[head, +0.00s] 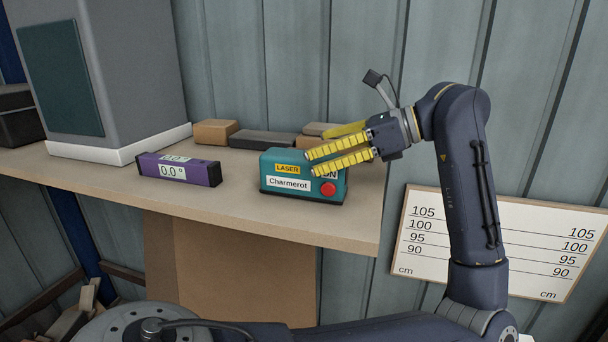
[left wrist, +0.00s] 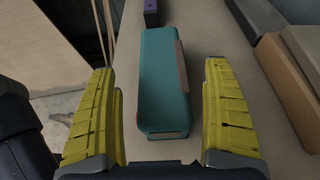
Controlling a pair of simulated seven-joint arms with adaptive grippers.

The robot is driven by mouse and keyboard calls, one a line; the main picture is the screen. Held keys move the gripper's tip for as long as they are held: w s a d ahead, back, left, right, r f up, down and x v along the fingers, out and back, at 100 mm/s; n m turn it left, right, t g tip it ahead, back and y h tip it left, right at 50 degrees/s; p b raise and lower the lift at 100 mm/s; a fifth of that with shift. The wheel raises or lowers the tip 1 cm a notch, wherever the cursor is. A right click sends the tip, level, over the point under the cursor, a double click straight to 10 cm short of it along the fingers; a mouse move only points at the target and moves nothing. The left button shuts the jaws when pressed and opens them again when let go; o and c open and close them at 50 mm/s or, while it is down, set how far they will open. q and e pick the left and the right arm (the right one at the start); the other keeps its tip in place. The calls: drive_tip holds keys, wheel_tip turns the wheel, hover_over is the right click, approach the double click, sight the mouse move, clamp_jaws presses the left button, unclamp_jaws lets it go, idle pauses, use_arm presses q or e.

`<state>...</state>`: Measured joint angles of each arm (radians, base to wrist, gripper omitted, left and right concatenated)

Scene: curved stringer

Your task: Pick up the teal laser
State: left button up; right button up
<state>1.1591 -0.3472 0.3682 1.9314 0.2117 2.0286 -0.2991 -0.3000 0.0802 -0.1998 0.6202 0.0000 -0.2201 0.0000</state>
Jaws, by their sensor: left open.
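The teal laser (head: 277,184) is a box with a yellow LASER label, a white "Charmerot" label and a red button. It stands upright on the shelf near its right end. My left gripper (head: 318,150) is open and empty at the laser's upper right, its near yellow finger covering part of the laser's front and ON label. In the left wrist view the teal laser (left wrist: 163,75) lies between the two spread fingers (left wrist: 160,105), with a gap on each side. I cannot tell whether a finger touches it. My right gripper is not in view.
A purple digital level (head: 180,169) lies left of the laser on the wooden shelf (head: 225,205). Brown and dark blocks (head: 262,139) lie behind. A grey cabinet (head: 105,70) stands at the left. A height chart (head: 497,243) leans against the wall at the right.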

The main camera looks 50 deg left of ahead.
sight(304, 157)
use_arm(q)
drive_tip(key=shift+x, duration=2.15)
drive_tip(key=shift+w, duration=0.1)
drive_tip(key=c, duration=1.6)
